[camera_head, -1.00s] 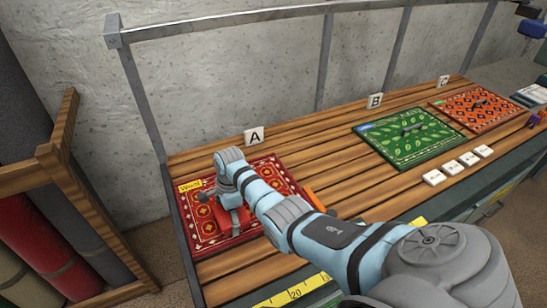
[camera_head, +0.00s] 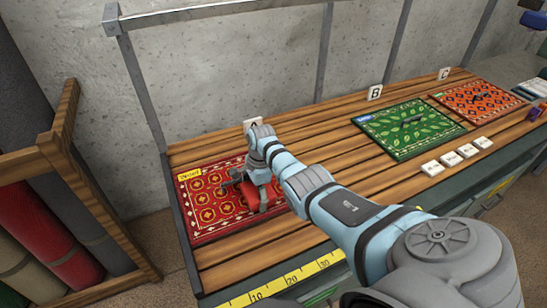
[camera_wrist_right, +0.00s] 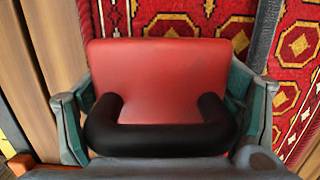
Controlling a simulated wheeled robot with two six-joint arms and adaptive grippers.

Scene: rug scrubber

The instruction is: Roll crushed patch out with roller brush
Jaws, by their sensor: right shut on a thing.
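A red patterned rug (camera_head: 205,210) with a yellow label lies flat at sign A (camera_head: 253,123) on the slatted bench. My right gripper (camera_head: 262,185) is low over the rug's right part. It is shut on a red tool (camera_head: 248,193) with a black handle (camera_wrist_right: 160,135), and the fingers show on both sides of it in the right wrist view (camera_wrist_right: 160,110). The tool's underside is hidden, so I cannot tell whether it touches the pile or whether it is the roller brush. I cannot make out a crushed patch. My left gripper is not in view.
Several white tiles (camera_head: 450,158) lie in front. A yellow ruler (camera_head: 290,280) runs along the front edge. A rack of rolls (camera_head: 50,215) stands left.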

